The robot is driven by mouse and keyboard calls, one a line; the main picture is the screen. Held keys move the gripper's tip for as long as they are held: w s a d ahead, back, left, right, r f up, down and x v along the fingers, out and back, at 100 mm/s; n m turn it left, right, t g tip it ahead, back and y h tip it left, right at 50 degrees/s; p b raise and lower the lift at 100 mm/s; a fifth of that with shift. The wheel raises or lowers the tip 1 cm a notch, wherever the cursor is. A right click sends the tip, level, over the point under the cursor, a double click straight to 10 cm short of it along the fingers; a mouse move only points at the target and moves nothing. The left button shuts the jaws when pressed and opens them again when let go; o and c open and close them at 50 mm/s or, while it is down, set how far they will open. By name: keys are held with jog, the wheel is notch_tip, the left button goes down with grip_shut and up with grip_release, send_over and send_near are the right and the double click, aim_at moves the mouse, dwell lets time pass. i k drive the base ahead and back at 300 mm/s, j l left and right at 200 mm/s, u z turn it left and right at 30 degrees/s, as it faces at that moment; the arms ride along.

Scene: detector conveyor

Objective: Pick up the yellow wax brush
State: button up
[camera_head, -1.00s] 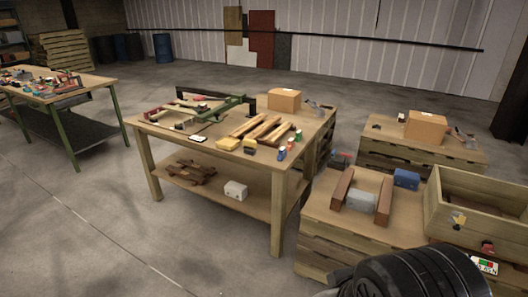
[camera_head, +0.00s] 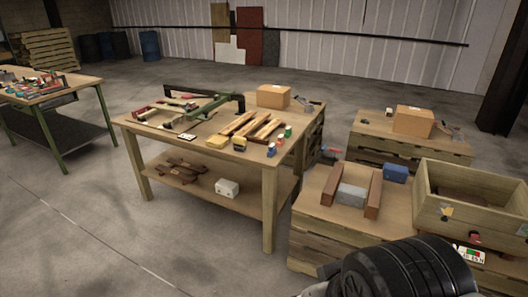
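Two small yellow items lie near the front edge of the middle wooden workbench (camera_head: 185,168). One is a yellow block-like item (camera_head: 217,141). The other is a yellow-topped item with a dark lower part (camera_head: 239,143), to its right. They are too small for me to tell which is the wax brush. A black rounded part of my arm shows at the bottom right, well apart from the bench. My gripper's fingers are not in view.
Wooden pieces (camera_head: 245,124), small coloured cans (camera_head: 280,138), a green tool (camera_head: 200,113) and a cardboard box (camera_head: 273,96) crowd the bench. A low crate table (camera_head: 315,200) and an open wooden box (camera_head: 480,215) stand at right. Floor at front left is clear.

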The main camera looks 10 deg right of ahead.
aim_at(240, 143)
jog(key=i+j, duration=0.1)
jog(key=i, duration=0.4)
jog(key=i+j, duration=0.15)
jog(key=i, duration=0.35)
jog(key=i+j, duration=0.1)
jog(key=i, duration=0.45)
jog(key=i+j+z, duration=0.1)
jog(key=i, duration=0.4)
jog(key=i+j, duration=0.2)
jog(key=i, duration=0.3)
jog(key=i+j, duration=0.15)
jog(key=i, duration=0.35)
